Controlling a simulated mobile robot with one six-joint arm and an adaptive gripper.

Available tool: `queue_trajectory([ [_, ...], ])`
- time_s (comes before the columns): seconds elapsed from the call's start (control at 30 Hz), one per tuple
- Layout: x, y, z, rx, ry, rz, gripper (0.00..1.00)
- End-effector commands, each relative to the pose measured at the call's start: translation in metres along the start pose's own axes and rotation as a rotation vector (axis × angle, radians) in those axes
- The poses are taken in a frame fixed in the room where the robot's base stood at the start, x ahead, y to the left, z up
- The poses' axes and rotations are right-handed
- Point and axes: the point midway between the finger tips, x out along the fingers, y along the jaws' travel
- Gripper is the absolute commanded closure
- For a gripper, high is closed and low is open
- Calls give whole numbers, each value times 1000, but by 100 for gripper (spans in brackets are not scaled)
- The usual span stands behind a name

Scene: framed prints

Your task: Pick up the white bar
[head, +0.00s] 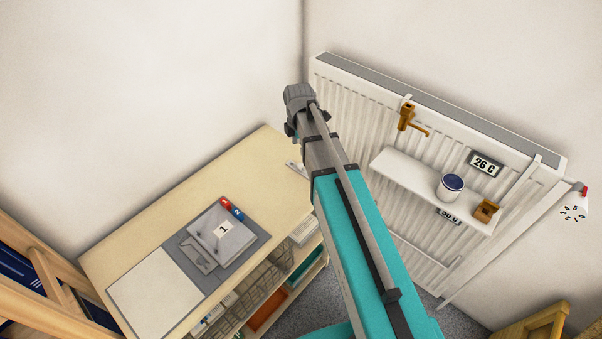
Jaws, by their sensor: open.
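A small white piece, which may be the white bar (295,167), lies at the far right corner of the wooden cabinet top. My arm covers part of it, so its full shape is hidden. My gripper (293,128) is at the far end of my raised arm, above the cabinet's back corner by the wall. It is open, with nothing seen in it. Its fingers are mostly hidden by the wrist, and I cannot tell how far it is from the white piece.
The cabinet top (167,206) carries a white sheet (155,290), a grey box marked 1 (213,245) and red and blue pieces. A radiator (350,95) with a white shelf (405,175) and cup (450,190) stands right. A wooden frame (40,275) is lower left.

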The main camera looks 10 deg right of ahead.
Motion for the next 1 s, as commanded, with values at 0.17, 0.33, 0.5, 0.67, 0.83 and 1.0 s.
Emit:
queue_trajectory([
  [0.17,18,0,0,0,0,0,29],
  [0.33,31,0,1,1,0,0,29],
  [0.5,40,0,1,1,0,0,29],
  [0.67,42,0,1,1,0,0,29],
  [0.83,41,0,1,1,0,0,29],
  [1.0,41,0,1,1,0,0,29],
])
